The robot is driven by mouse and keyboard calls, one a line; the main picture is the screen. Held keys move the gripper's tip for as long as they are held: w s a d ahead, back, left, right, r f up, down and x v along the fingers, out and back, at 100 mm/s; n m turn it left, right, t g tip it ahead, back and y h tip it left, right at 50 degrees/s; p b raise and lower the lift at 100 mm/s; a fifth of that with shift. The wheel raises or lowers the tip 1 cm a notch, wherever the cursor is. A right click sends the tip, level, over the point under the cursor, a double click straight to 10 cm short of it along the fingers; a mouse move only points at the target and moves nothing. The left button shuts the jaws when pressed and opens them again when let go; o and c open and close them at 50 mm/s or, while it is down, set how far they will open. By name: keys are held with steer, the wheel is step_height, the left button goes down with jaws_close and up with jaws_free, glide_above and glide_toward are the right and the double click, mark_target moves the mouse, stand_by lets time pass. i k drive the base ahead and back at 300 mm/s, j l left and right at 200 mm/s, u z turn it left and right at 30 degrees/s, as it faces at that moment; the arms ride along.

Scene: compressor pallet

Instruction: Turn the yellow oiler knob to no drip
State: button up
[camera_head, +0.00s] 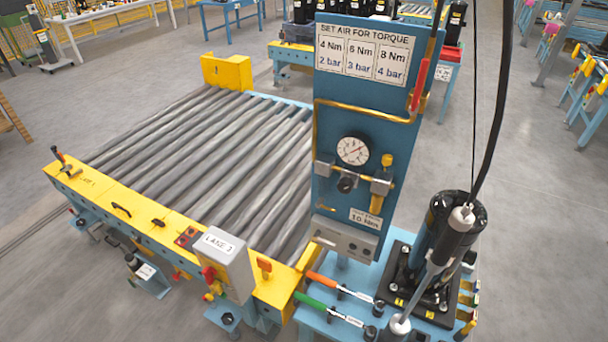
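The yellow oiler knob (387,160) sits on top of a small grey oiler unit (381,184) on the blue upright panel (330,120). The knob is small here, and I cannot read any setting or drip mark on it. A round pressure gauge (353,150) is to its left, above a black regulator knob (346,184). A yellowish bowl (376,204) hangs below the oiler. My gripper is not in view.
A red-handled valve (419,85) is on the panel's right edge. A roller conveyor (200,150) fills the left.

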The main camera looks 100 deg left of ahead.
mark_target(386, 160)
steer(key=u, duration=3.05)
